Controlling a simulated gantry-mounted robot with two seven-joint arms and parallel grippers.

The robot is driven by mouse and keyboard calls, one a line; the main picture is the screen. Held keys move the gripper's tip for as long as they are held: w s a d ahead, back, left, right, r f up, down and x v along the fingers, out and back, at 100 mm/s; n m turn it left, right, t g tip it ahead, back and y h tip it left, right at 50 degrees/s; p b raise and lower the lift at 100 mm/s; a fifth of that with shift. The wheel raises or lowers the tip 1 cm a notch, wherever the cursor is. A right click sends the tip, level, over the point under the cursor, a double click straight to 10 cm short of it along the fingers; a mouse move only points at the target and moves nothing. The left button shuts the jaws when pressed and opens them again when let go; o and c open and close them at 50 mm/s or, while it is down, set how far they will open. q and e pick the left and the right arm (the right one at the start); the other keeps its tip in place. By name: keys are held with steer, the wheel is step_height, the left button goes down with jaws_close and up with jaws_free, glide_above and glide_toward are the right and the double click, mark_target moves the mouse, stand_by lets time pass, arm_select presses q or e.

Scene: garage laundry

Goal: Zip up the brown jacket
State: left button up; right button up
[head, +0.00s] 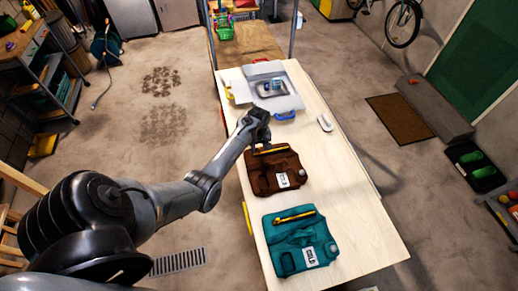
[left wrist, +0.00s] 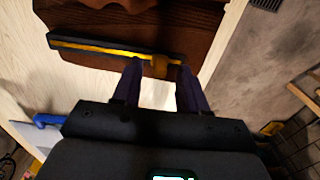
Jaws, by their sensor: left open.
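The brown jacket (head: 262,179) lies flat and folded on the pale table, with a white label on its lower right. A dark strip with a yellow zipper line (head: 273,150) runs along its far edge. In the left wrist view the jacket (left wrist: 190,22) fills the top, and the strip (left wrist: 95,48) ends near an orange-brown zipper tab (left wrist: 158,66). My left gripper (head: 257,143) is above that far edge. In the wrist view its open fingers (left wrist: 159,70) stand on either side of the tab; contact cannot be told. My right gripper is not in view.
A teal jacket (head: 290,246) with its own yellow zipper lies nearer on the table (head: 350,215). A grey tray (head: 245,90) with blue and yellow handles stands beyond the brown jacket. A small white object (head: 325,123) lies right of it.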

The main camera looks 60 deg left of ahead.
arm_select(q)
steer(key=shift+f, duration=0.65)
jaws_close()
